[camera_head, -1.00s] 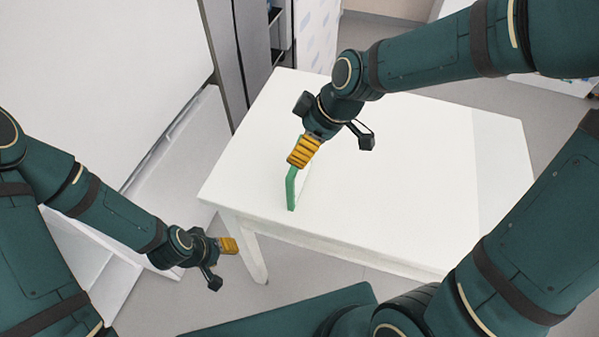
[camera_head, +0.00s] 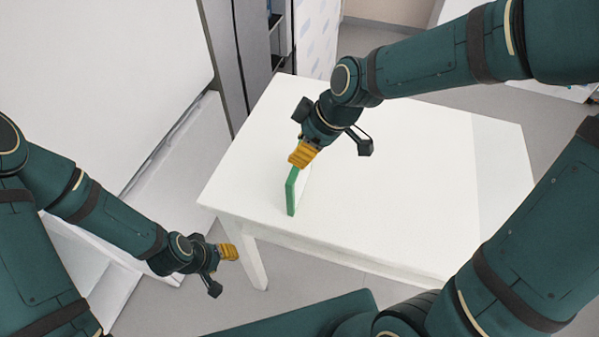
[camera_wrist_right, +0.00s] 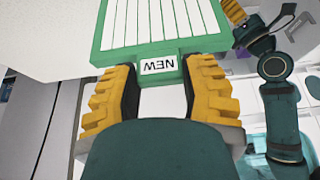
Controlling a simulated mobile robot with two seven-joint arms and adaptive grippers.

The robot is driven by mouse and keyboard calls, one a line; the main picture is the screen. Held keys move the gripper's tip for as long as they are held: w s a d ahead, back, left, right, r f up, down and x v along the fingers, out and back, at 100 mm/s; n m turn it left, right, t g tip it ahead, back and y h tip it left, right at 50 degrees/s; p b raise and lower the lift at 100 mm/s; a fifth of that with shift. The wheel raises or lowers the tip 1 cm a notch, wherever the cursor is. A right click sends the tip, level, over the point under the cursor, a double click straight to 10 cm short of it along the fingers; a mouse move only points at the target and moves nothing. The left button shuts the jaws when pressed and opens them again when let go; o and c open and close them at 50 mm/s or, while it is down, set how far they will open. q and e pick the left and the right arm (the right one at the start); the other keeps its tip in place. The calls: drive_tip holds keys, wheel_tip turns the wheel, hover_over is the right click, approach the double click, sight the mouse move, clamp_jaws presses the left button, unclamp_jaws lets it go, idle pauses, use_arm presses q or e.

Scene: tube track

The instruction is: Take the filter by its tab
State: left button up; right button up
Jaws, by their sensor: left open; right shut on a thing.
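The filter (camera_head: 291,194) has a green frame and is seen nearly edge-on over the white table's near left part in the head view. In the right wrist view its green frame and white pleated face (camera_wrist_right: 158,18) fill the top middle. Its green tab (camera_wrist_right: 160,78) carries a white label reading NEW, upside down. My right gripper (camera_head: 301,158) is shut on this tab, with a yellow finger on each side. My left gripper (camera_head: 230,252) is open and empty, off the table's left front side. Whether the filter's lower edge touches the table is unclear.
The white table (camera_head: 400,180) is otherwise bare, with free room right of the filter. A large white cabinet-like body (camera_head: 110,60) stands at the left, beside a grey upright panel (camera_head: 236,60). Open floor lies below the table's left front corner.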

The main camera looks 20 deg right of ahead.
drive_tip(key=shift+r+p, duration=3.05)
drive_tip(key=shift+r, duration=1.3)
drive_tip(key=shift+r+p, duration=0.95)
drive_tip(key=shift+r, duration=0.45)
drive_tip(key=shift+f, duration=0.15)
